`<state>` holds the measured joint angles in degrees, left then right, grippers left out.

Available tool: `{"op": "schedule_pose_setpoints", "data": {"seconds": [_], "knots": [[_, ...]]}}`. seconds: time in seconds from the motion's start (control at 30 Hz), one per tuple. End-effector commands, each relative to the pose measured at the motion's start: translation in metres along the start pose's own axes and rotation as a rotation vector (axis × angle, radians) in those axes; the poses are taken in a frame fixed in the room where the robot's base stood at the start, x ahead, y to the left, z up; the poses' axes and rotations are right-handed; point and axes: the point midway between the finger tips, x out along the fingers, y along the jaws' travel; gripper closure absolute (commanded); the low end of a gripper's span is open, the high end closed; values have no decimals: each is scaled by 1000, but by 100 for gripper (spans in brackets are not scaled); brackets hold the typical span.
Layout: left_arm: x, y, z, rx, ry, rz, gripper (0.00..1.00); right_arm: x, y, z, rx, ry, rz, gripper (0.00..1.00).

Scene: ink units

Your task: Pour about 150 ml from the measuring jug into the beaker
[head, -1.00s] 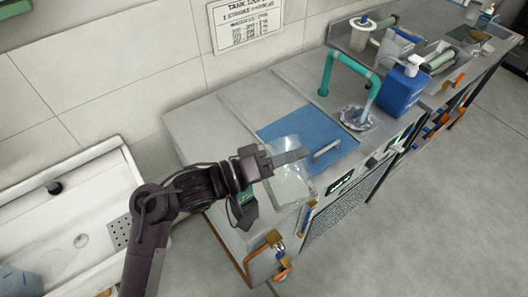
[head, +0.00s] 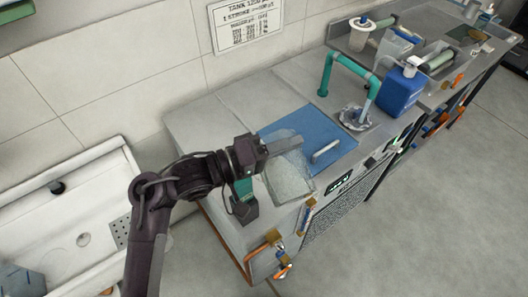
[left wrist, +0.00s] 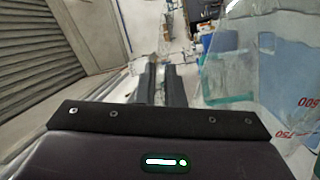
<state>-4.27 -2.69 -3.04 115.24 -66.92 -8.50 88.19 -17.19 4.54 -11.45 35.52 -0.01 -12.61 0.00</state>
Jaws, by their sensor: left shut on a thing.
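The clear measuring jug (head: 290,180) is over the front of the counter, partly in front of the blue panel. It also shows large at the right of the left wrist view (left wrist: 245,65), with red 500 and 750 marks, and looks tilted there. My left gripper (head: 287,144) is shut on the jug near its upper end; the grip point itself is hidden. Its fingers also show in the left wrist view (left wrist: 162,85). A clear vessel (head: 393,47) at the back right may be the beaker; I cannot tell. The liquid level is unclear. My right gripper is out of view.
A teal tap (head: 347,62) and blue pump bottle (head: 402,88) stand right of the blue panel (head: 300,125), which carries a pale bar handle (head: 326,152). A white sink (head: 85,205) is at the left. The counter's back left (head: 215,125) is clear.

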Motion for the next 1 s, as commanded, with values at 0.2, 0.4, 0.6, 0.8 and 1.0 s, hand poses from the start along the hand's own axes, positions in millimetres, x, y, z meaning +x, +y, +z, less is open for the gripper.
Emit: {"op": "schedule_pose_setpoints", "data": {"seconds": [0.2, 0.4, 0.6, 0.8, 1.0], "knots": [[0, 1, -3, -5, 1, 2, 100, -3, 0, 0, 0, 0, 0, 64], [0, 0, -4, -14, 1, 1, 100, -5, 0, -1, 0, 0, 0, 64], [0, -1, -6, -22, 1, 1, 100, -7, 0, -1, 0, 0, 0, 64], [0, -1, -8, -31, 2, 0, 100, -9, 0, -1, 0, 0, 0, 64], [0, -2, -8, -42, 2, 0, 100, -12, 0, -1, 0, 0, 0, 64]]}}
